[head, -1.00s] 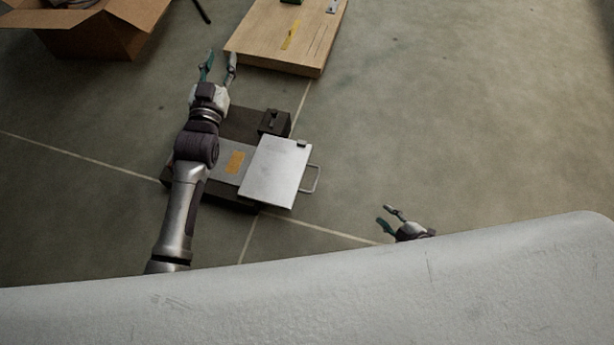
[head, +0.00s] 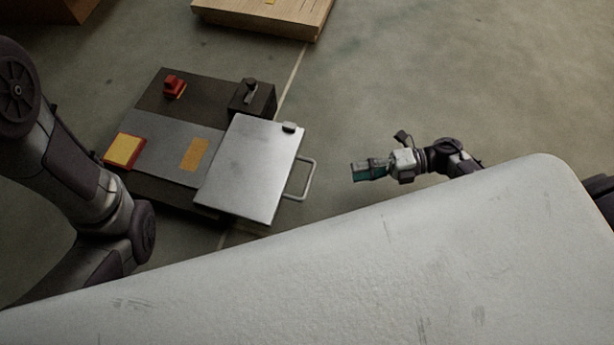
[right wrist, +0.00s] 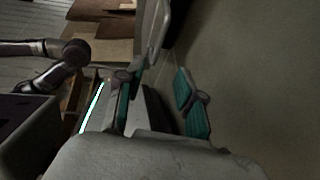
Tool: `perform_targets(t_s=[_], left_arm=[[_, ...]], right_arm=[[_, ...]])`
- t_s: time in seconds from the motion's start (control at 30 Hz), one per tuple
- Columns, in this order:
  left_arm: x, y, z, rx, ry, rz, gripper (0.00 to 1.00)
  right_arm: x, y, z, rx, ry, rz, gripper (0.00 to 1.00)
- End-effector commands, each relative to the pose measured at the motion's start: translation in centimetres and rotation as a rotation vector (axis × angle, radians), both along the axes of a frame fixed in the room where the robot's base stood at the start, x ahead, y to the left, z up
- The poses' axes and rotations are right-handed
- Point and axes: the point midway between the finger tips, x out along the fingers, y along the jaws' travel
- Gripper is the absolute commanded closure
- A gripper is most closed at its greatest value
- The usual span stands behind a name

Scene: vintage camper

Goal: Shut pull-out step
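The pull-out step (head: 252,165) is a silver plate with a wire handle (head: 304,180) on its right side. It sticks out to the right from a low dark unit (head: 205,103) on the floor. My right gripper (head: 360,170) is to the right of the handle, apart from it, with its fingers pointing left. In the right wrist view, its two teal fingers (right wrist: 158,103) stand apart with nothing held between them. A pale grey bar, likely the handle, shows beyond them. My left arm is at the left edge of the head view; its gripper is out of view.
The unit carries a red knob (head: 174,86), a black latch block (head: 252,98), a yellow patch (head: 125,151) and an orange label (head: 195,154). A wooden board (head: 265,18) lies at the back, with a cardboard box corner (head: 85,8) at top left. Floor on the right is clear.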

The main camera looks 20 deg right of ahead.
Motion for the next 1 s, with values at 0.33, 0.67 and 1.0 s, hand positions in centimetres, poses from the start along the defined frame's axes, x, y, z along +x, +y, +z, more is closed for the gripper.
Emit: perform_targets(t_s=[0.33,0.67,1.0], left_arm=[[0.2,0.0,-2.7,0.001,0.004,0.001,0.60],[0.2,0.0,-4.9,0.001,0.004,0.001,0.60],[0.2,-0.1,-5.2,0.001,0.004,0.001,0.60]], right_arm=[[1.2,6.5,-1.5,0.007,-0.002,-0.001,0.63],[2.4,11.7,-2.3,0.004,0.000,-0.004,0.63],[2.6,12.9,-2.2,0.003,0.002,-0.005,0.63]])
